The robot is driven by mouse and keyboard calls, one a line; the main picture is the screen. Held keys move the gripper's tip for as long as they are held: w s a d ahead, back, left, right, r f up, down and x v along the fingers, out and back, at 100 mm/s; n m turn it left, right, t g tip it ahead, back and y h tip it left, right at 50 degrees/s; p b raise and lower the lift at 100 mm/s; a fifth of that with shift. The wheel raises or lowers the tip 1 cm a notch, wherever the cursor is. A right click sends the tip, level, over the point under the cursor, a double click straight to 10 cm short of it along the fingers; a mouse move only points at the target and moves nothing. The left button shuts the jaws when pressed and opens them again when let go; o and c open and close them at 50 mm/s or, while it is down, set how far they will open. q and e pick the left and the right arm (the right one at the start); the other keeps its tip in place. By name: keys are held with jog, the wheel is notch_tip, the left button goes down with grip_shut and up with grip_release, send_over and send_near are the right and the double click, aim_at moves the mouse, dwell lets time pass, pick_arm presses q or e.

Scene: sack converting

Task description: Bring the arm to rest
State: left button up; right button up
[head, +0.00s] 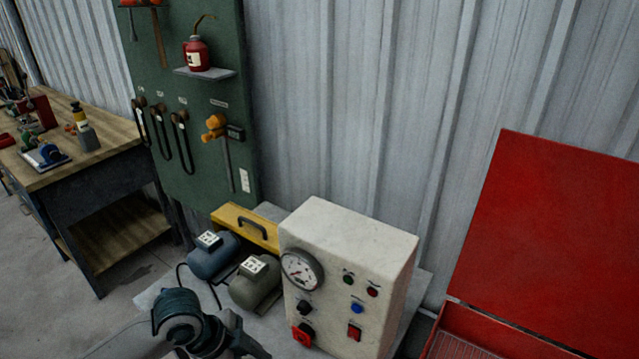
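A dark, jointed part, which looks like one of my arms, shows at the bottom edge left of centre, in front of the control box. I cannot tell which arm it is. No gripper fingers show, so neither gripper is in view and I cannot see whether either holds anything.
A cream control box (348,262) with a gauge stands beside a blue motor (212,262), a grey-green motor (254,290) and a yellow case (236,222). A red lidded bin (545,235) is at right. A green tool board (190,110) and wooden workbench (100,150) are at left.

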pick_arm(q)
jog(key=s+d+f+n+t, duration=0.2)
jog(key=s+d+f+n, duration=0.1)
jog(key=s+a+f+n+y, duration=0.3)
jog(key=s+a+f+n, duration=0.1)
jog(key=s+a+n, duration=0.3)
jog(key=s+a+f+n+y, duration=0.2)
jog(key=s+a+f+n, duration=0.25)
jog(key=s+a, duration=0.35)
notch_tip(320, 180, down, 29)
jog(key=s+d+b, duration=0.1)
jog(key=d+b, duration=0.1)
jog(key=b, duration=0.1)
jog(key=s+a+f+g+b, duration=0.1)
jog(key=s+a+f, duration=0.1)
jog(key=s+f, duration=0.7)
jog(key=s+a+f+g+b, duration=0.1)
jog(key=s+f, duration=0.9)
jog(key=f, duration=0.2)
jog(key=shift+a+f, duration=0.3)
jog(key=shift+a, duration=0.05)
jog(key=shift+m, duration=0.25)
